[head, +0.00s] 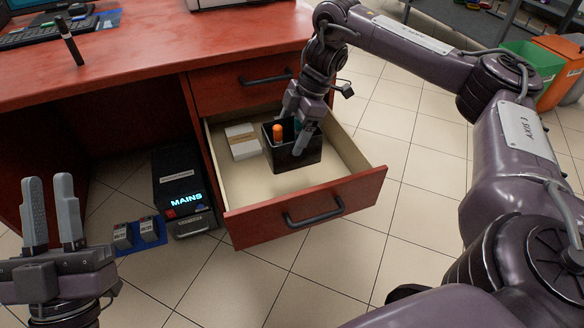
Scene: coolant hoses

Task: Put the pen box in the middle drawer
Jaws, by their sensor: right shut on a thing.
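The pen box (293,157) is a dark open-topped box with an orange-topped item and a teal item in it. It is inside the open middle drawer (305,212), towards the right of the compartment; I cannot tell whether it touches the drawer floor. My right gripper (300,138) reaches down from above and is shut on the pen box, with one finger over its near wall. My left gripper (53,213) is at the lower left, away from the drawer, its two grey fingers pointing up, apart and empty.
A white box (242,141) lies in the drawer's left back part. The closed top drawer (245,88) is just above. A black unit (180,188) reading MAINS stands left of the drawer, by small boxes on a blue mat (143,244). The desk top (170,45) holds a keyboard.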

